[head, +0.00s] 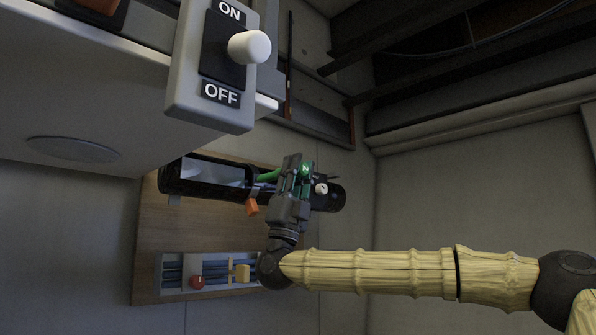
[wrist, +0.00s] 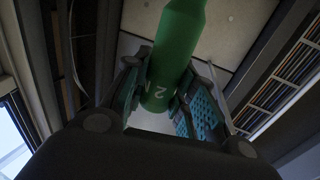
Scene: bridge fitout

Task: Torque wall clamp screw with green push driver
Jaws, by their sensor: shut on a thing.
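I cannot make out the wall clamp screw or the driver's tip in either view.
A grey ON/OFF switch box (head: 214,112) with a white knob hangs close at the top. An orange piece (head: 252,206) and a white knob (head: 321,189) are near the cylinder. A tray (head: 176,291) with a red ball (head: 198,282) and a yellow block (head: 242,272) is at lower left.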

